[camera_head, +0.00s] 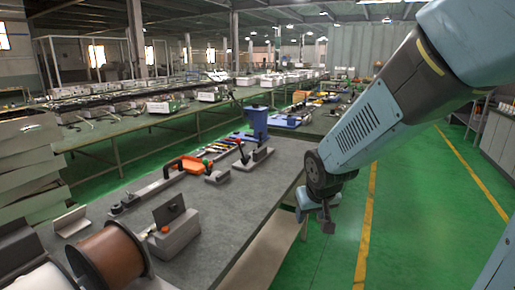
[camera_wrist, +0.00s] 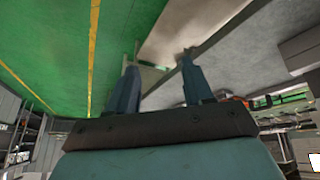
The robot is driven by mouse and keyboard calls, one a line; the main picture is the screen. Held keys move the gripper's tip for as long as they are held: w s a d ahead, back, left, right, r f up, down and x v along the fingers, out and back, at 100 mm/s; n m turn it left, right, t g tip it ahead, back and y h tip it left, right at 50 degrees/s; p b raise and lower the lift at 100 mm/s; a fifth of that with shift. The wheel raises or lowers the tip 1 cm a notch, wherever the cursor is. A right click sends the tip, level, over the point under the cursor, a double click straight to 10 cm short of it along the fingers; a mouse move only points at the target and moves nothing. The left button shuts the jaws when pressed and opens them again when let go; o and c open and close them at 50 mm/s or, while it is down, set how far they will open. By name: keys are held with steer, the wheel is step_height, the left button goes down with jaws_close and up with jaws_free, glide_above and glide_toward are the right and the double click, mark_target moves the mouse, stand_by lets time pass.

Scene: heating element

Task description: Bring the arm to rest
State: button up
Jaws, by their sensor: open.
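My gripper (camera_wrist: 158,68) shows in the wrist view with its two fingers spread apart and nothing between them. The table edge and green floor lie beyond the fingertips there. In the head view my arm comes in from the upper right, and its end (camera_head: 328,226) hangs beside the right edge of the grey workbench (camera_head: 225,205). The fingers are small and partly hidden in that view. I see no contact with the bench, but the exact gap is unclear.
Green floor (camera_head: 420,215) with yellow lines lies open to the right. Grey cabinets (camera_head: 495,140) stand at the far right.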

steer(key=s+d+r+m, duration=0.1)
steer(key=s+d+r, duration=0.3)
steer(key=s+r, duration=0.3)
steer(key=s+d+r+m, duration=0.1)
steer(key=s+d+r, duration=0.4)
steer(key=s, duration=0.3)
steer(key=shift+d+r, duration=0.3)
steer(key=shift+r, duration=0.55)
